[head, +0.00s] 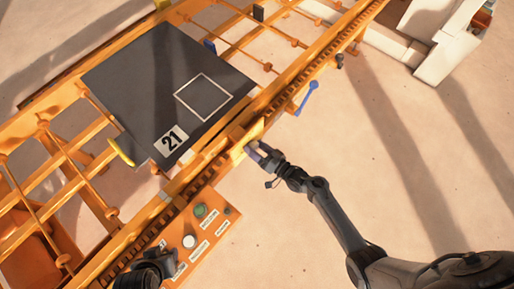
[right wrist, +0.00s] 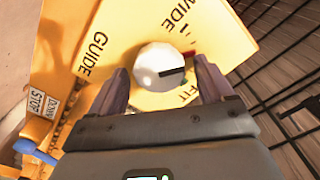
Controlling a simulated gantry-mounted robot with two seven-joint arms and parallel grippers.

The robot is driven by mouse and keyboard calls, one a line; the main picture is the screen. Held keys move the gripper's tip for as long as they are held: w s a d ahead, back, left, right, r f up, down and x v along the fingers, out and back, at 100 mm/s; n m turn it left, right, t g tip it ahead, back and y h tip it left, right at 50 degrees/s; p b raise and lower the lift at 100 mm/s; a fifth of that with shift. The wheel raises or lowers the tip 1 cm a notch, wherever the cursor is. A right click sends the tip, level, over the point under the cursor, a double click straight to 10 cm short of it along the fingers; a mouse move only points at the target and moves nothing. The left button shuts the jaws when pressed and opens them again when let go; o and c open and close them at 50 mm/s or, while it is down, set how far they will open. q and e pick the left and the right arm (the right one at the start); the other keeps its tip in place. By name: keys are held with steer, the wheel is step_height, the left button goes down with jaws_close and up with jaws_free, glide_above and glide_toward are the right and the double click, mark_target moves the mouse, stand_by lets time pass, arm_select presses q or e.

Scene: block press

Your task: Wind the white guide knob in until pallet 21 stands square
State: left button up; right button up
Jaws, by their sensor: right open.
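Pallet 21 (head: 150,85) is a dark grey board with a white square outline and a "21" label, lying on the orange conveyor. I cannot tell surely whether it is square to the rails. The white guide knob (right wrist: 152,62) sits on a yellow plate marked GUIDE, WIDE and FIT. Its black line points right, between WIDE and FIT, near a red mark. My right gripper (right wrist: 160,85) is open, its fingers on either side of the knob; contact is unclear. In the head view it (head: 264,157) is beside the yellow plate. My left gripper (head: 150,270) is over the button panel, its fingers unclear.
The orange button panel (head: 228,215) has a green and a white button. A blue lever (head: 307,97) stands on the near rail, right of my right gripper. A yellow piece (head: 121,152) is at the pallet's left edge.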

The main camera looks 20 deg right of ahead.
steer(key=p+v, duration=0.2)
steer(key=v, duration=0.8)
steer(key=shift+s+d, duration=0.15)
steer(key=shift+s, duration=0.2)
steer(key=shift+s, duration=0.1)
